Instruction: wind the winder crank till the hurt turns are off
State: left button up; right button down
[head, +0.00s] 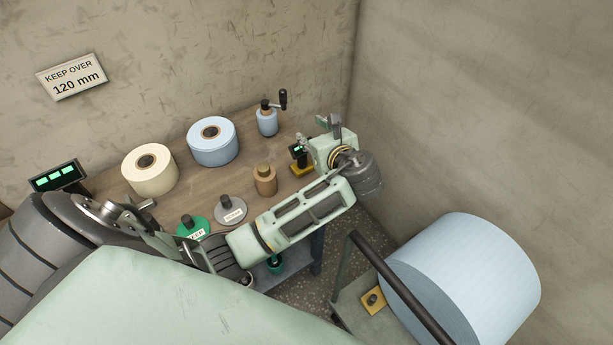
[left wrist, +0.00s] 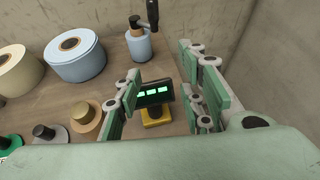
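The winder crank (head: 283,98) is a dark handle on top of a small pale blue roll (head: 267,123) at the back of the bench. The crank also shows in the left wrist view (left wrist: 152,14), above the small blue roll (left wrist: 139,46). My right gripper is not in view.
A cream roll (head: 150,171), a blue roll (head: 213,143) and a tan spool (head: 265,182) stand on the bench. Green (head: 192,228) and grey (head: 230,210) discs lie in front. Another display (head: 56,178) is left. A huge blue roll (head: 465,280) is right. A wall sign (head: 72,77) reads "KEEP OVER 120 mm".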

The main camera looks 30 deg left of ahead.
pick_arm(q)
jog(key=s+f+n, duration=0.1)
jog(key=s+f+n+h, duration=0.1)
jog(key=f, duration=0.1)
jog(key=s+f+h, duration=0.1)
jog(key=shift+s+d+f+n+g, duration=0.1)
jog(key=shift+d+f+n+g, duration=0.2)
jog(key=shift+f+n, duration=0.1)
jog(key=s+d+f+n+h, duration=0.2)
jog(key=s+n, duration=0.1)
jog(key=s, duration=0.2)
jog(key=s+d+f+n+g+h, duration=0.1)
jog(key=s+d+f+n, duration=0.1)
jog(key=s+f+n, duration=0.1)
jog(key=shift+s+f+n+h, duration=0.4)
jog(key=shift+s+n, duration=0.1)
jog(key=shift+s, duration=0.35)
jog(key=shift+g, duration=0.3)
